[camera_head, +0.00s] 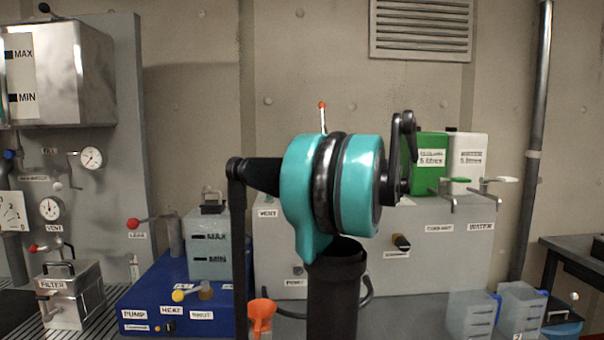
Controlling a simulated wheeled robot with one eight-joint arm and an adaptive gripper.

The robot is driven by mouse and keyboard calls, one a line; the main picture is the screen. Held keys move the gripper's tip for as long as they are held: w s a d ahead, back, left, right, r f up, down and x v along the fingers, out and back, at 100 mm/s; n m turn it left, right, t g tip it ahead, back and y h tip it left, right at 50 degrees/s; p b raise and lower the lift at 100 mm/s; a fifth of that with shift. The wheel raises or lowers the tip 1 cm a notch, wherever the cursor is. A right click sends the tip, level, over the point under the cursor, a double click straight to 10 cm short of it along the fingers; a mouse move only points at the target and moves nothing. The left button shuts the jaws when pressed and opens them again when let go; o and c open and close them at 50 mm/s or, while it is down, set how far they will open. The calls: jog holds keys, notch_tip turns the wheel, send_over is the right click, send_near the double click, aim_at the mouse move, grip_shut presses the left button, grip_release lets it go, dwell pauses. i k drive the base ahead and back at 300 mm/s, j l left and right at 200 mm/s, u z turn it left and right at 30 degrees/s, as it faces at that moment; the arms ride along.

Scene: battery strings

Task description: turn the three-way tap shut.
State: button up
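I cannot tell for sure which fitting is the three-way tap. A yellow-knobbed lever (190,293) sits on the blue unit at lower left. A red-knobbed lever (146,222) reaches left from a grey post near the LEAK label. Another red-knobbed lever (44,247) is by the VENT label. A green-handled tap (505,180) and a white-handled tap (483,186) are below two canisters at right. My teal and black arm fills the middle. A dark jointed part at its right looks like my gripper (405,150), apart from these levers in the picture; its fingertips are not clear.
An orange funnel (261,315) stands in front. Clear jugs (520,308) are at lower right. My arm hides part of the grey cabinet (450,260).

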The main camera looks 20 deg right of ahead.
aim_at(179, 296)
jog(key=k, duration=1)
